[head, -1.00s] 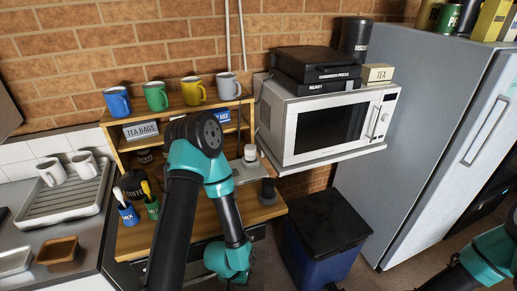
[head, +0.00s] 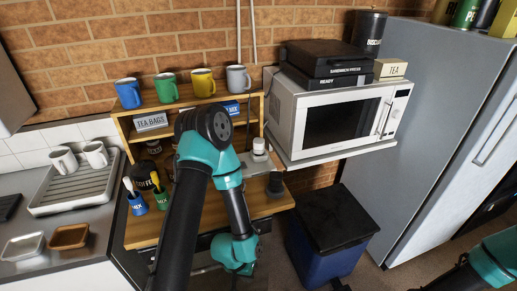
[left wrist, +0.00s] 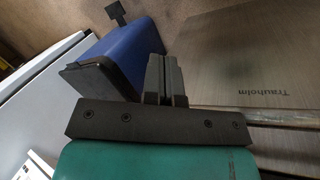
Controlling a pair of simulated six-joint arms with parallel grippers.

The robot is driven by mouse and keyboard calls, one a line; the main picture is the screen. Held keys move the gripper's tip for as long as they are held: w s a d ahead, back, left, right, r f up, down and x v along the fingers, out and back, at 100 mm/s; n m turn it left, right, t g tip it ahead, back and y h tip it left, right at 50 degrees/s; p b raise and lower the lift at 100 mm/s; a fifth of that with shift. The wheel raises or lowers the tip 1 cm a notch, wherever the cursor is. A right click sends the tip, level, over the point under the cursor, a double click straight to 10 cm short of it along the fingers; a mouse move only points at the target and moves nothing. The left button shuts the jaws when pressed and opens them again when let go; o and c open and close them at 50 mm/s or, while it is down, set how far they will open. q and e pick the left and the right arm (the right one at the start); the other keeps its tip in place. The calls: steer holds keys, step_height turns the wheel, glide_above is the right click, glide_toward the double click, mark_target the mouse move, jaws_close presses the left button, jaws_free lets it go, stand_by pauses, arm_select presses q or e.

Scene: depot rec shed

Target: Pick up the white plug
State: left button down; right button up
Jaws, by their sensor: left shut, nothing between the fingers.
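A small white piece, which looks like the white plug (head: 259,144), stands on a pale plate at the right side of the wooden shelf unit in the head view. It is too small to tell its pins or cord. My left arm rises in front of the shelf and bends down, its wrist end low in front of the unit, below and apart from the white piece. My left gripper (left wrist: 164,75) is shut and empty in the left wrist view, with no plug in that view. My right gripper is out of view; only part of that arm shows at lower right.
A refrigerator (head: 440,130) stands at right. A dark object (head: 275,184) sits below the white piece.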

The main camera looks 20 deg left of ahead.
arm_select(q)
steer(key=c, duration=1.8)
jaws_free()
steer(key=o, duration=1.4)
